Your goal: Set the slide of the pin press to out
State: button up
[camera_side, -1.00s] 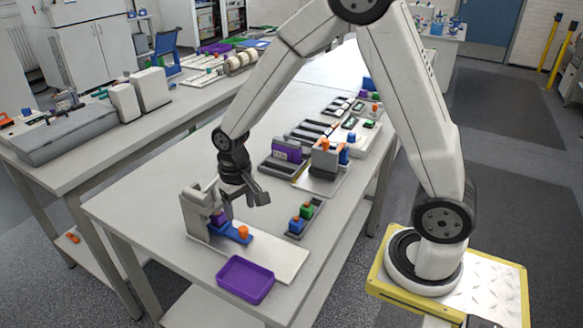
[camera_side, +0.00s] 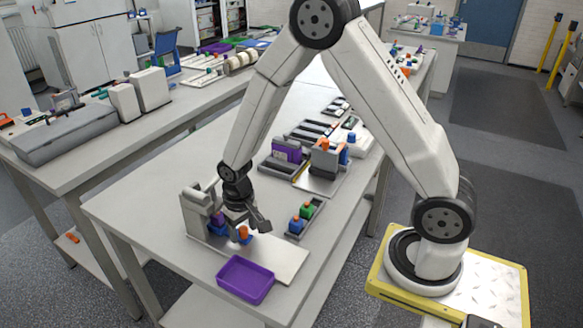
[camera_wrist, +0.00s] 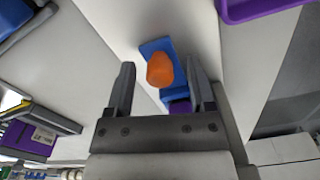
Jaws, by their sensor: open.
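The pin press (camera_side: 197,213) stands on a pale base plate (camera_side: 278,262) at the near left of the table. Its blue slide (camera_wrist: 156,47) carries an orange knob (camera_wrist: 160,69), which also shows in the side view (camera_side: 243,232). A purple part (camera_wrist: 179,106) is at the slide's end in the wrist view. My gripper (camera_wrist: 160,88) is open, with the orange knob just beyond and between its fingertips in the picture. In the side view my gripper (camera_side: 250,221) is low, right above the slide. I cannot tell whether a finger touches the knob.
A purple tray (camera_side: 246,279) sits at the plate's near end. A grey rack (camera_side: 302,222) with a blue and a green piece stands to the right. A fixture with an orange knob (camera_side: 325,144) and a purple block (camera_side: 287,150) are farther back.

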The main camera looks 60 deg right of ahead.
grip_shut()
dwell(1.4)
